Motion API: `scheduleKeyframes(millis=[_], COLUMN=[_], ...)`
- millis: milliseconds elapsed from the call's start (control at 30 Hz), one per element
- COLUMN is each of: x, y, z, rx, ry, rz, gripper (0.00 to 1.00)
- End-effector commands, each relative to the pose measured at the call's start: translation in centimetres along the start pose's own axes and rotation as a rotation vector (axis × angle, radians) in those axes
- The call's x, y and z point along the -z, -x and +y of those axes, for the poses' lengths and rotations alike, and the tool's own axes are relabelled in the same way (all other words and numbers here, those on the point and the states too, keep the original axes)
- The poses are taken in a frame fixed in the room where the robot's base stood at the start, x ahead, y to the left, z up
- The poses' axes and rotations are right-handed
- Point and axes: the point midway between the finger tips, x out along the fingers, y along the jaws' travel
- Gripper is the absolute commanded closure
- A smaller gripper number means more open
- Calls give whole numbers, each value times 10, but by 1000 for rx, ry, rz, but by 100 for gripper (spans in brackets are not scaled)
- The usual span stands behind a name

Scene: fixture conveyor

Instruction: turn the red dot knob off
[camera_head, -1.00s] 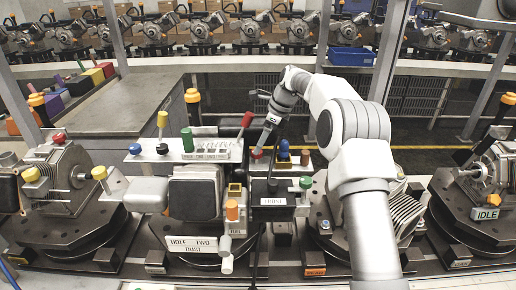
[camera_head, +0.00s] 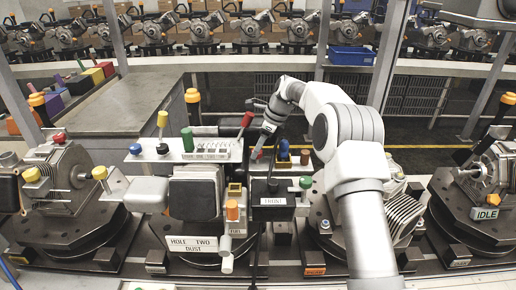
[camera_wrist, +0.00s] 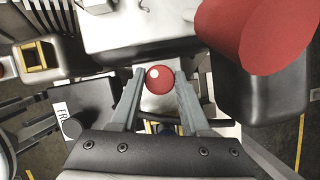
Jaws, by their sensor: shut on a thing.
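The red knob with a pale dot is a small round ball in the wrist view (camera_wrist: 160,81). It sits between the fingertips of my gripper (camera_wrist: 160,88), one finger on each side. In the head view my gripper (camera_head: 262,150) reaches down to the white panel behind the black box marked FRONT (camera_head: 272,200), and little of the red knob shows there. My gripper is shut on the knob. How far the knob is turned cannot be told.
A large red part (camera_wrist: 268,30) looms close in the wrist view. A green knob (camera_head: 306,182) is in front.

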Motion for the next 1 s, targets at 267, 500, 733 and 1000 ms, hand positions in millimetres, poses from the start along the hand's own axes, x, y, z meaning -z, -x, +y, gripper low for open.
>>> scheduleKeyframes(millis=[267,500,733,1000], x=[-1,-2,-1,0], y=[2,4,1,0], z=[0,-1,-2,-2], rx=[-8,-50,-109,-159], ry=[16,113,263,386], rz=[0,1,0,0], gripper=[100,100,100,100])
